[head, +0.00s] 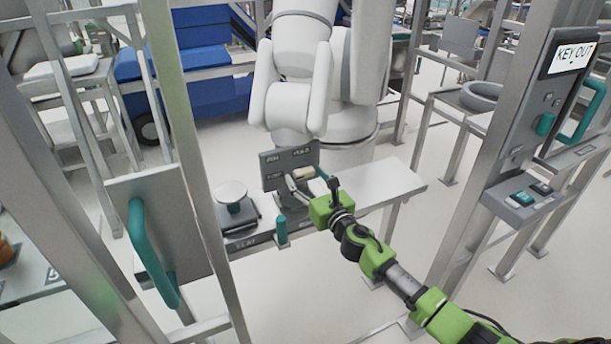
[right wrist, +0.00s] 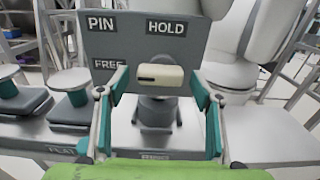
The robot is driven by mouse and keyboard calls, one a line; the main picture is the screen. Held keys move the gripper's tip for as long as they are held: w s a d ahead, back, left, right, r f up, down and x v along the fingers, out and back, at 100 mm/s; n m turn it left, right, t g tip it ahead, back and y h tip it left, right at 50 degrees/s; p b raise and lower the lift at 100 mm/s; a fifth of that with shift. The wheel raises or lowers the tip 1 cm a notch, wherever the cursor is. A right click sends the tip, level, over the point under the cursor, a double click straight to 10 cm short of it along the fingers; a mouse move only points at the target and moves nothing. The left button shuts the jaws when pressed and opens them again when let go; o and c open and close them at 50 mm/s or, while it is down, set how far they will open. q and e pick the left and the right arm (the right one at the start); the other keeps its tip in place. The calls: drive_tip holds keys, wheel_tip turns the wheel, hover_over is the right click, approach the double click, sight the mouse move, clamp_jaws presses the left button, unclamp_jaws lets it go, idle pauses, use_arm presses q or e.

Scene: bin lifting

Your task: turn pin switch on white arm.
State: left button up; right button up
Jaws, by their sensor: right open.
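The pin switch is a cream knob (right wrist: 160,75) lying level on a dark grey plate (right wrist: 118,42) marked PIN, HOLD and FREE. In the head view the knob (head: 302,173) and plate (head: 272,160) stand just in front of the white arm (head: 292,75). My right gripper (right wrist: 160,88) is open, one finger on each side of the knob; a gap shows between the knob and each finger. In the head view my right gripper (head: 312,186) reaches the plate from the lower right. My left gripper is not in view.
A white bench (head: 385,185) carries the plate and a round-topped stand (head: 234,208) to its left. A metal post and a panel with a teal handle (head: 150,253) stand at left. A KEY OUT control post (head: 545,125) stands at right.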

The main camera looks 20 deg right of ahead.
drive_tip(key=shift+w, duration=0.65)
drive_tip(key=c, duration=1.1)
